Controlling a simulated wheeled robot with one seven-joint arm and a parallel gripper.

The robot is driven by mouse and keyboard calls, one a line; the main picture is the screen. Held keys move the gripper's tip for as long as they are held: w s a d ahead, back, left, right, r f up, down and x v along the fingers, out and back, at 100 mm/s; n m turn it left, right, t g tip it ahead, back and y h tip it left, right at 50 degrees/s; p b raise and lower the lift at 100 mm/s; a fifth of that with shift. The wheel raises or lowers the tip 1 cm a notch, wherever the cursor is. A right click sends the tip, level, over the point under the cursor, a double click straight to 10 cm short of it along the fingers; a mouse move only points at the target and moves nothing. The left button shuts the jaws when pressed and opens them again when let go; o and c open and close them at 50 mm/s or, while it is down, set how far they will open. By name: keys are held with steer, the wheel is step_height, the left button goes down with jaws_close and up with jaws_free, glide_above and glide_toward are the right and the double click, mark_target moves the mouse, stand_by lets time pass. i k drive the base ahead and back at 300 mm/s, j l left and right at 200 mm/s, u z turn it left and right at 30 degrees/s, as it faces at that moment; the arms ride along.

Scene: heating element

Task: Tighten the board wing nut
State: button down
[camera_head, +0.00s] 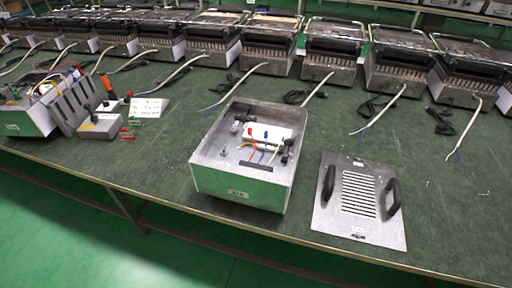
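An open metal box (240,184) stands near the front edge of the green table, at the middle of the view. Inside it is a white board or block (267,134) with red, blue and yellow wires and small dark parts around it. The board wing nut is too small to tell apart from the other small parts in the box. My gripper is not in the view.
A metal cover plate (336,203) with slots and two black handles lies right of the box. Another wired box (30,118), tools and small cards (148,107) are at the left. A row of metal grill-like units (333,50) with cables lines the back. Bare table (160,150) lies left of the box.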

mark_target(223, 153)
steer(key=l+u, duration=0.1)
steer(key=u, duration=0.3)
steer(key=i+l+u, duration=0.1)
steer(key=u, duration=0.3)
steer(key=l+u, duration=0.15)
steer(key=u, duration=0.25)
steer(key=l+u, duration=0.15)
steer(key=u, duration=0.2)
steer(key=i, duration=0.05)
